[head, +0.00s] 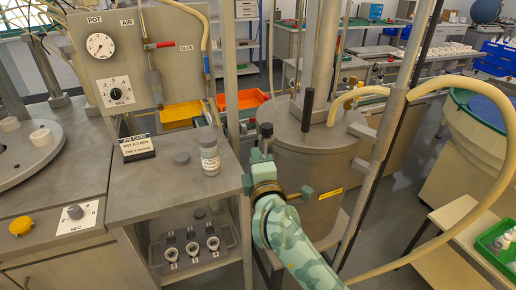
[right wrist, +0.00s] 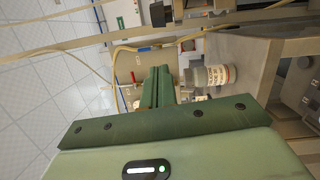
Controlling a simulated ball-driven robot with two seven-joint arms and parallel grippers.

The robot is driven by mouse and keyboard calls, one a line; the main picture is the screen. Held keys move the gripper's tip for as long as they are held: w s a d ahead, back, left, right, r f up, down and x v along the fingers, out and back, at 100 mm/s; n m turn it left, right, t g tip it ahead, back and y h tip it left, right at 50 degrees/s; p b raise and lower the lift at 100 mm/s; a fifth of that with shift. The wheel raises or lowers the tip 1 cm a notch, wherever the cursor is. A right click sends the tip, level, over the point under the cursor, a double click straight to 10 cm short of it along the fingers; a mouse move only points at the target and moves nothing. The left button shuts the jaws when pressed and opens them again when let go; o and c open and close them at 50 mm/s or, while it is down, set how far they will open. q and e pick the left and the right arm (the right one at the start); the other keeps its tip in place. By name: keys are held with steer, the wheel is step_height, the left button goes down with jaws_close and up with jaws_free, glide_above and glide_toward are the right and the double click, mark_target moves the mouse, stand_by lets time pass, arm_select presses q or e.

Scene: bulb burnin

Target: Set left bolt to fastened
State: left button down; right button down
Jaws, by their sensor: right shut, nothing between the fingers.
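The grey metal pot (head: 312,165) stands right of the bench in the head view, with a yellow label low on its front. A dark knob (head: 266,130), which looks like the left bolt's head, stands at the pot's left rim; whether it is fastened I cannot tell. My right gripper (head: 259,153) is just below this knob, at the pot's left side, shut and empty. In the right wrist view its closed green fingers (right wrist: 157,87) point away from the camera. I cannot tell whether they touch the bolt. My left gripper is out of view.
A white-capped bottle (head: 209,155) stands on the bench near my right gripper and also shows in the right wrist view (right wrist: 213,78). A black upright handle (head: 308,110) and a pale hose (head: 480,90) rise by the pot. A gauge panel (head: 140,55) stands at the back left.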

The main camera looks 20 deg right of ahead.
steer(key=s, duration=0.5)
steer(key=shift+a, duration=0.4)
